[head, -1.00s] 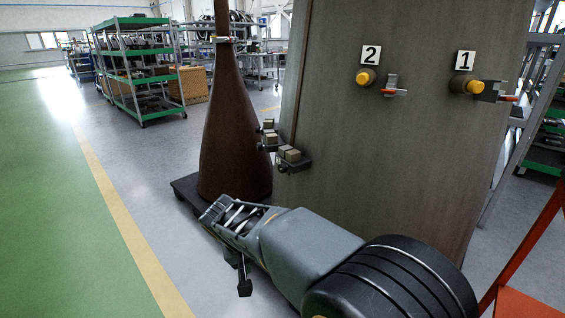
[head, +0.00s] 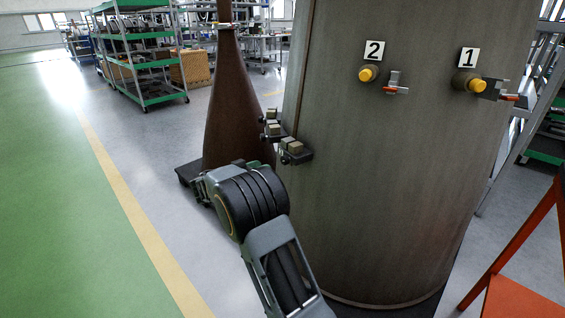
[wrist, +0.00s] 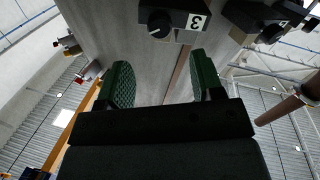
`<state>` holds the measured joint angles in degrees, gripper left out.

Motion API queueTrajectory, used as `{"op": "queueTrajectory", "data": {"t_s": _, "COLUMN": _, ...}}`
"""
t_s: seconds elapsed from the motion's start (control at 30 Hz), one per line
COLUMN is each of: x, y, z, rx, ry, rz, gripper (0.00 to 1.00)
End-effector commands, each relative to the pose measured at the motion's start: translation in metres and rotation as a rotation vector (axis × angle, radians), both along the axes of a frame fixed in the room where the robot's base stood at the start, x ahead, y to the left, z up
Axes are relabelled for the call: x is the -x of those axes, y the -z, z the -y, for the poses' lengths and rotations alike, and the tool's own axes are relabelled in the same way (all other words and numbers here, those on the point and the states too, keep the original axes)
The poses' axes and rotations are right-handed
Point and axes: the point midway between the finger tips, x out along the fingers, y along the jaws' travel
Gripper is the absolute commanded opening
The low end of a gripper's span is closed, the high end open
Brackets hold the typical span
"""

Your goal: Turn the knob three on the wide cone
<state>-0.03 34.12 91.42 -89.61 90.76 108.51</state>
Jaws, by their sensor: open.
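The wide cone (head: 400,190) is a tall grey-brown body filling the right half of the head view. In the wrist view, knob three (wrist: 159,24) is a dark round knob on a dark block, left of the white label 3 (wrist: 197,21), near the top edge. My gripper (wrist: 160,70) is open, its two green pads apart with nothing between them. It is below the knob in that picture and not touching it. In the head view my arm stands at the cone's left side, and the gripper does not show there.
Knobs labelled 2 (head: 373,50) and 1 (head: 468,57) and red-tipped levers are on the cone's front. Dark brackets with light blocks (head: 296,149) stick out at its left edge. A narrow brown cone (head: 238,110) stands behind. The green floor (head: 60,200) at left is clear.

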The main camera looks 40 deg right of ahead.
Motion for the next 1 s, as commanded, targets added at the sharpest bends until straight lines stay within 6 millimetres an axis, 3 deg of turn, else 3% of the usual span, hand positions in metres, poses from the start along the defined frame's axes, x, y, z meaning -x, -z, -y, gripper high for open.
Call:
{"op": "queueTrajectory", "data": {"t_s": 0.2, "x": 0.002, "y": 0.001, "z": 0.043, "rx": 0.0, "ry": 0.003, "rz": -0.001, "gripper": 0.61}}
{"op": "queueTrajectory", "data": {"t_s": 0.4, "x": 0.001, "y": 0.001, "z": 0.071, "rx": -0.002, "ry": 0.002, "rz": -0.002, "gripper": 0.61}}
{"op": "queueTrajectory", "data": {"t_s": 0.63, "x": 0.001, "y": 0.0, "z": 0.086, "rx": -0.002, "ry": 0.0, "rz": -0.002, "gripper": 0.61}}
{"op": "queueTrajectory", "data": {"t_s": 1.0, "x": 0.002, "y": 0.0, "z": 0.089, "rx": -0.002, "ry": 0.0, "rz": -0.003, "gripper": 0.6}}
